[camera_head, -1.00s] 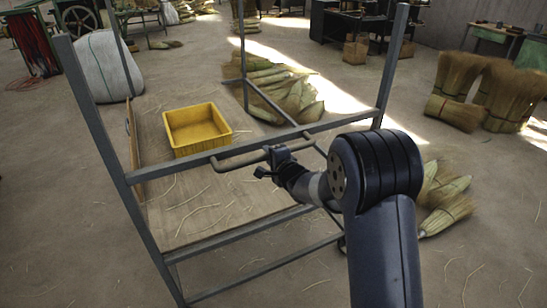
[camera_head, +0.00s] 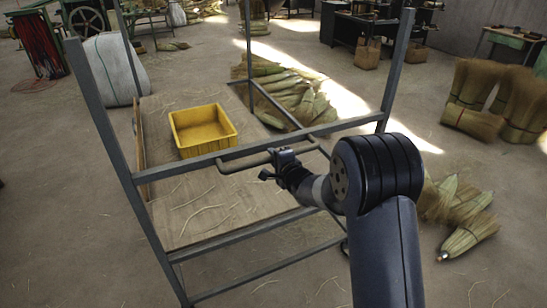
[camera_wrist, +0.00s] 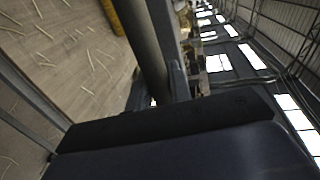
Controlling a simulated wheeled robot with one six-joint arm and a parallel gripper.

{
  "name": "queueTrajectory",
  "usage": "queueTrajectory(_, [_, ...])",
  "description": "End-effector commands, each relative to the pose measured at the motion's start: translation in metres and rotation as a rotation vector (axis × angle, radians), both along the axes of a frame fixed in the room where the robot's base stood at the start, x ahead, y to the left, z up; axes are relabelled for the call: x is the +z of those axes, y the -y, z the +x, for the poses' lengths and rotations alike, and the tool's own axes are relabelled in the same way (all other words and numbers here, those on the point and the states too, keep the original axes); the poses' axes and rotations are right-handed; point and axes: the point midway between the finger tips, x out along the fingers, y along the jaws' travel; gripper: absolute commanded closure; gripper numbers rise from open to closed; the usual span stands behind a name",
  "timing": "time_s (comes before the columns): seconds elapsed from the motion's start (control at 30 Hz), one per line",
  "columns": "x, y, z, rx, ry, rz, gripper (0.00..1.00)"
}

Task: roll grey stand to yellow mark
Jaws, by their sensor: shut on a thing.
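The grey stand (camera_head: 222,241) is a tall metal frame with a wooden shelf (camera_head: 205,205) strewn with straw bits. A yellow crate (camera_head: 203,131) sits on that shelf. My gripper (camera_head: 281,157) is shut on the stand's handle bar (camera_head: 245,164) at the near upper rail. In the wrist view the handle bar (camera_wrist: 146,55) runs up from the gripper, with the shelf at left. The stand's wheels are mostly hidden below the frame. No yellow mark shows on the floor in these views.
Broom-straw bundles (camera_head: 290,95) lie beyond the stand. More bundles (camera_head: 462,215) lie on the floor at right, and several stand upright (camera_head: 500,95) further back. A white sack (camera_head: 115,68) stands behind the left post. Bare floor shows at lower left.

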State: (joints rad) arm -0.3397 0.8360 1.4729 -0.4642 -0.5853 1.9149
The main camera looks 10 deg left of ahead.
Motion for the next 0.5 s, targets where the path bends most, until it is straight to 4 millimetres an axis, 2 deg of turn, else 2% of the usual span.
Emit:
queueTrajectory(0.23, [0.0016, 0.0000, 0.0006, 0.000, 0.002, 0.002, 1.00])
queueTrajectory(0.27, [0.0016, 0.0000, 0.0006, 0.000, 0.002, 0.002, 0.78])
queueTrajectory(0.5, [0.0008, 0.0001, 0.0004, 0.000, 0.002, 0.001, 0.60])
